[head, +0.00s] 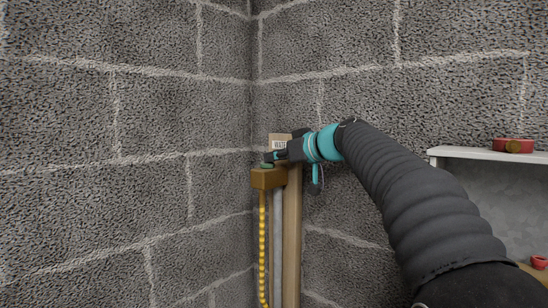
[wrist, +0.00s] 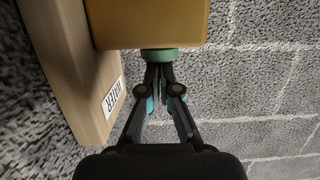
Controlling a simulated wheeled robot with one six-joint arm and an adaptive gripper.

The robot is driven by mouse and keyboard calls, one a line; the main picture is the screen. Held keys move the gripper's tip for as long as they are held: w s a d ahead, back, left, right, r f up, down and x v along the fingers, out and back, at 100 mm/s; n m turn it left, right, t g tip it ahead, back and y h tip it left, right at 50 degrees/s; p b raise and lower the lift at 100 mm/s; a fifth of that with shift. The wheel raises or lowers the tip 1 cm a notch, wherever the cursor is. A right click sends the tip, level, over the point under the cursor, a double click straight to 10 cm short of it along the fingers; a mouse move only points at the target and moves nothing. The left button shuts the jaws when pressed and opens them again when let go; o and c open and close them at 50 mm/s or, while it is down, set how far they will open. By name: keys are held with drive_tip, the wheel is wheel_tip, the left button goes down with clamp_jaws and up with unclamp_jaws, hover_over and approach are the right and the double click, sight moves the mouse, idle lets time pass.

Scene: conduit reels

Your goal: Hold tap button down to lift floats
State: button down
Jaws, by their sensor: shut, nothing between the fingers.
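The tap is a brass-coloured box (head: 268,179) fixed by a wooden post in the wall corner, also large at the top of the wrist view (wrist: 150,24). Its green button (head: 267,165) sits on top of the box and also shows in the wrist view (wrist: 159,55). My gripper (head: 270,157) is shut and empty over the button. In the wrist view its closed fingertips (wrist: 159,70) meet the button's face, seemingly touching it. How far the button is pressed I cannot tell. No floats are in view.
The wooden post (head: 292,235) carries a "WATER" label (wrist: 113,97). A yellow beaded hose (head: 263,240) and a grey pipe (head: 278,245) run down beside it. Block walls close in behind. A white shelf (head: 470,153) at right holds a red reel (head: 513,146); another red item (head: 538,262) lies lower.

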drive_tip(key=shift+w+f, duration=0.1)
drive_tip(key=shift+f, duration=0.15)
wheel_tip(320, 180, up, 5)
drive_tip(key=p, duration=0.3)
drive_tip(key=shift+r+p, duration=0.1)
drive_tip(key=shift+p, duration=0.2)
drive_tip(key=b+v, duration=0.2)
drive_tip(key=v, duration=0.8)
drive_tip(key=shift+f, duration=0.35)
drive_tip(key=s+d+f+m+g+h+p, duration=0.1)
drive_tip(key=s+d+f+m+h, duration=0.1)
drive_tip(key=s+f, duration=0.9)
drive_tip(key=s+d+f+m+g+h, duration=0.2)
drive_tip(key=s+f+m+h, duration=0.2)
drive_tip(key=s+f, duration=0.7)
drive_tip(key=s+d+f+m+g+h+p, duration=0.1)
drive_tip(key=s+d+f+m+g+h, duration=0.1)
drive_tip(key=s+f, duration=0.9)
wheel_tip(320, 180, down, 5)
drive_tip(key=m+h, duration=0.1)
drive_tip(key=h, duration=0.1)
drive_tip(key=shift+s+h+p, duration=0.3)
drive_tip(key=shift+s+h, duration=0.05)
drive_tip(key=shift+h, duration=0.05)
